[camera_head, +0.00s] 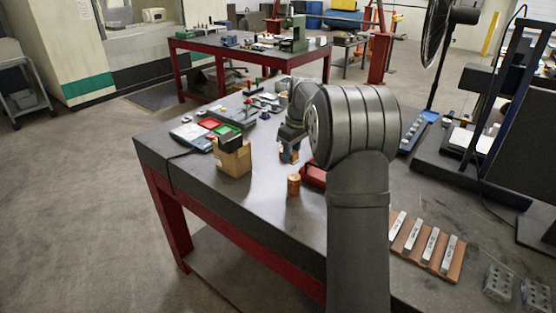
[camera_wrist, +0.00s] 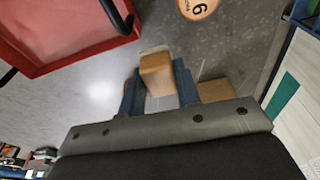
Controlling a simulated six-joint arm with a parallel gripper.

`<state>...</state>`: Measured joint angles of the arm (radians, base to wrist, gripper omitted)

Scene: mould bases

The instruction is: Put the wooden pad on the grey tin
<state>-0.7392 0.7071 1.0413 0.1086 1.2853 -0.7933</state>
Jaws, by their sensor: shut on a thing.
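My gripper (camera_wrist: 158,88) is shut on a light brown wooden block, which I take to be the wooden pad (camera_wrist: 156,74). It sits between the two blue-grey fingers in the wrist view, above the grey tabletop. In the head view my gripper (camera_head: 289,152) hangs over the table, left of my large arm link, with a little of the pad's brown showing at the fingers. I cannot pick out the grey tin in either view; my arm hides part of the table.
An orange-brown cylinder (camera_head: 294,185) marked 6 stands near the gripper; its top shows in the wrist view (camera_wrist: 198,8). A red tray (camera_wrist: 62,35) is close by. A cardboard box (camera_head: 233,158) stands left of the gripper. The table's front left is clear.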

